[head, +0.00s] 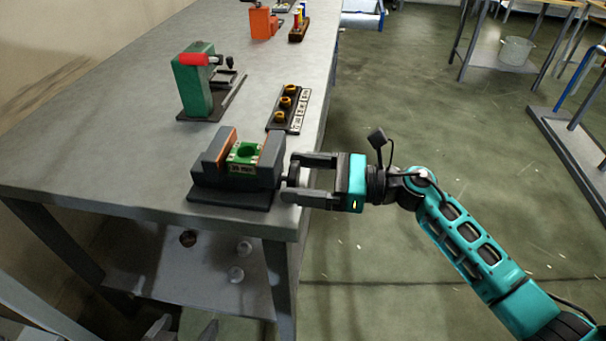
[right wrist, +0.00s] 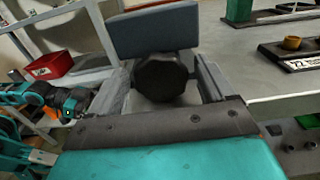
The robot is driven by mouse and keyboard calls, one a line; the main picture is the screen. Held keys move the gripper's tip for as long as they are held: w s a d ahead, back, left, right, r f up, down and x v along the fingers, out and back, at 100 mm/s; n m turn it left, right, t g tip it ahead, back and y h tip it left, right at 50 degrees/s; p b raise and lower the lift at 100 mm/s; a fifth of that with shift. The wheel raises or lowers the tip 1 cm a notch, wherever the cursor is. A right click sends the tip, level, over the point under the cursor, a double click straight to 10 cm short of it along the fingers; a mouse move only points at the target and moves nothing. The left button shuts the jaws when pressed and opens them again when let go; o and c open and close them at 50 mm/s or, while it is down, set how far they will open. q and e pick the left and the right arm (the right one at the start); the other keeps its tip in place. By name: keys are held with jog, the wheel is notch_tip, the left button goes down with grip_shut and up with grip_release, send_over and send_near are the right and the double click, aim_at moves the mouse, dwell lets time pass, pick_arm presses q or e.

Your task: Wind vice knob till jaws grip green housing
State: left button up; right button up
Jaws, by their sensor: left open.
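The vice (head: 270,178) stands at the near right corner of the bench, with the green housing (head: 246,152) between its jaws. An orange-brown strip lines the far-left jaw; I cannot tell whether both jaws touch the housing. The dark round knob (right wrist: 162,78) is on the vice's right side, below its grey block (right wrist: 152,30). My right gripper (head: 300,178) has one finger on each side of the knob; whether the fingers press on it is unclear. My left gripper (head: 182,332) is open and empty at the bottom edge, mostly cut off.
A green press-like stand (head: 195,85) with a red handle and a dark rack with brass-coloured pieces (head: 287,103) stand behind the vice. An orange device (head: 263,23) is farther back. A lower shelf (head: 190,272) lies under the bench.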

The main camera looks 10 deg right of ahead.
jog(key=c, duration=0.9)
jog(key=m, duration=0.4)
jog(key=shift+w+p, duration=0.1)
jog(key=shift+p, duration=0.25)
jog(key=shift+m, duration=0.9)
jog(key=o, duration=1)
jog(key=shift+n, duration=0.3)
